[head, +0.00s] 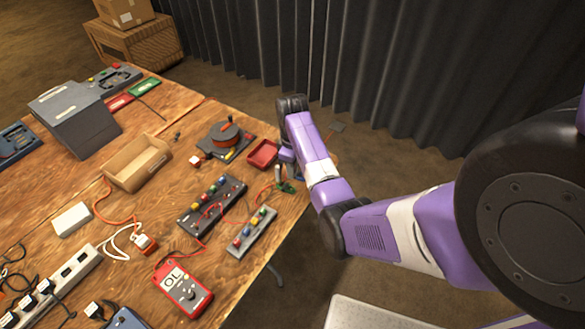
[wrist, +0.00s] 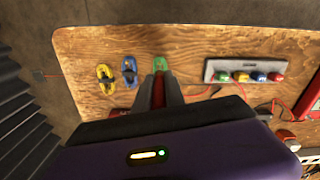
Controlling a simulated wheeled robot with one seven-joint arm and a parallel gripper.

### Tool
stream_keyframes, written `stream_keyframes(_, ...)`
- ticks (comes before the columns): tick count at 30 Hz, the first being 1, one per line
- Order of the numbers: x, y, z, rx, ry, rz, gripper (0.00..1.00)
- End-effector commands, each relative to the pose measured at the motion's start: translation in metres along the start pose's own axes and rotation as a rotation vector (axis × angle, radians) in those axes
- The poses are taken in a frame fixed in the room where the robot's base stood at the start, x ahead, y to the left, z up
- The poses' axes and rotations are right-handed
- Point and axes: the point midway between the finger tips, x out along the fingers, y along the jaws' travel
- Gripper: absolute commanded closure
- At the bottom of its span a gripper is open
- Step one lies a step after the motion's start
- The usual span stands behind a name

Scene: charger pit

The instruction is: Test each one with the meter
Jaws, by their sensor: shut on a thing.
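The red meter (head: 183,288), its screen reading OL, lies on the table; its edge shows in the wrist view (wrist: 310,92). My gripper (wrist: 160,92) is shut on a slim red piece (wrist: 158,88), which looks like a test probe. It points down at a green looped piece (wrist: 161,64), just beyond the fingertips; I cannot tell whether they touch. A blue looped piece (wrist: 129,69) and a yellow one (wrist: 106,76) lie in a row beside it. In the head view my gripper (head: 284,176) is low at the table's right edge, by the green piece (head: 288,188).
A grey strip with coloured sockets (head: 250,232) and a dark strip (head: 212,205) lie left of my gripper. Red leads cross the table. A power strip (head: 60,275) is front left.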

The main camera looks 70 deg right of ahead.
Motion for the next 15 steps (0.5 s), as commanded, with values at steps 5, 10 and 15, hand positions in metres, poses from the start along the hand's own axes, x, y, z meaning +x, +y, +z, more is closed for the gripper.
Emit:
stream_keyframes(5,0.006,0.000,0.000,0.004,-0.001,-0.001,1.00)
stream_keyframes(10,0.019,-0.001,0.000,0.004,-0.001,-0.002,1.00)
stream_keyframes(15,0.041,0.000,0.000,0.003,0.000,0.000,1.00)
